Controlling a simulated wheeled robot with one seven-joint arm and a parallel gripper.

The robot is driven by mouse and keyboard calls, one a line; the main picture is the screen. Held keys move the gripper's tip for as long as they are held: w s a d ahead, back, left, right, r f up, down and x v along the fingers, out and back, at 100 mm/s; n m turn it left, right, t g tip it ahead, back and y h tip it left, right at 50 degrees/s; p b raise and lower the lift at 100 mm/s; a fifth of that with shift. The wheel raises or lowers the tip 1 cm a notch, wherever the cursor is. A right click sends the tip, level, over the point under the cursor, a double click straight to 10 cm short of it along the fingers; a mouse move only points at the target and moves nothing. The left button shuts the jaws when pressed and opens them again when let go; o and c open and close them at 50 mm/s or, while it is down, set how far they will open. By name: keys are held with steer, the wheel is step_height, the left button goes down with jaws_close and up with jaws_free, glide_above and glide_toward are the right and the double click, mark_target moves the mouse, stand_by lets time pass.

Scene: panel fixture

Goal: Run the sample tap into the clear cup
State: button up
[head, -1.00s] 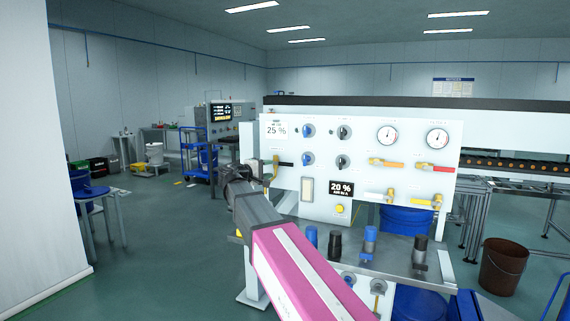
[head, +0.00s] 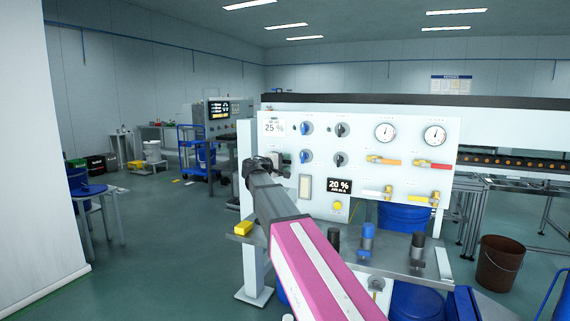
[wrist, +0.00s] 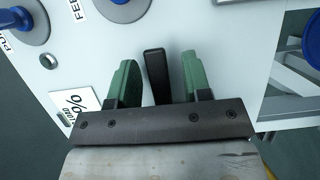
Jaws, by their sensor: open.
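The sample tap's black lever (wrist: 155,76) points between the two green fingers of my gripper (wrist: 157,80) in the wrist view. The gripper is open, with a gap on each side of the lever. In the head view my gripper (head: 275,165) is at the left part of the white panel and covers most of the tap. The tap's brass body and outlet are hidden there. I cannot make out the clear cup in either view.
The panel (head: 360,130) carries blue and black knobs, gauges, coloured valve levers and a "20 %" display (head: 339,187). A steel shelf (head: 385,260) with blue and black bottle-like parts juts out below. A yellow object (head: 243,228) sits at its left end. Open floor lies left.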

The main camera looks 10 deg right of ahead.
jaws_close()
steer(key=shift+w+a+r+n+t+h, duration=0.1)
steer(key=shift+r+n+t+h, duration=0.1)
steer(key=shift+r+n, duration=0.4)
steer(key=shift+s+a+r+n+t+h, duration=0.15)
steer(key=shift+r+n+t, duration=0.1)
steer(key=shift+n, duration=0.7)
steer(key=shift+w+r+n+t+h, duration=0.15)
steer(key=shift+r+n, duration=0.25)
steer(key=shift+n, duration=0.35)
jaws_free()
steer(key=v, duration=1)
steer(key=shift+s+a, duration=0.25)
steer(key=shift+a, duration=0.05)
steer(key=shift+f, duration=0.15)
